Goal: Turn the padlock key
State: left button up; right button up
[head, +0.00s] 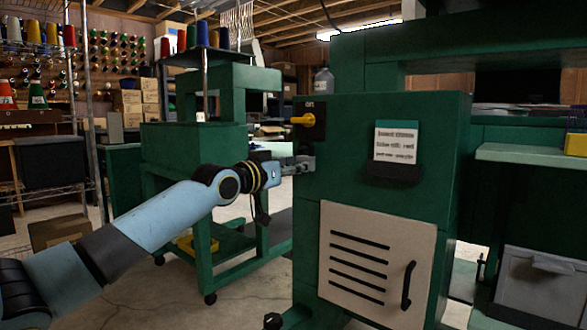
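My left arm reaches in from the left. Its gripper (299,165) is at the left edge of the green machine cabinet (345,150), just below a yellow rotary switch (304,120) on a dark plate marked ON. The grey fingertips are small and seen from the side, so I cannot tell whether they are open or shut. I cannot make out a padlock or key; either could be hidden by the gripper or the cabinet edge. My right gripper is not in view.
A pale vented door (376,262) with a black handle is low on the cabinet. A label card (396,141) hangs above it. A second green machine (190,150) on casters stands behind my arm. Shelves are at left; a pale ledge (530,154) and grey bin (540,283) are at right.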

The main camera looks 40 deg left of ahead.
pick_arm(q)
jog(key=s, duration=0.7)
jog(key=shift+s+a, duration=0.25)
dwell(0.3)
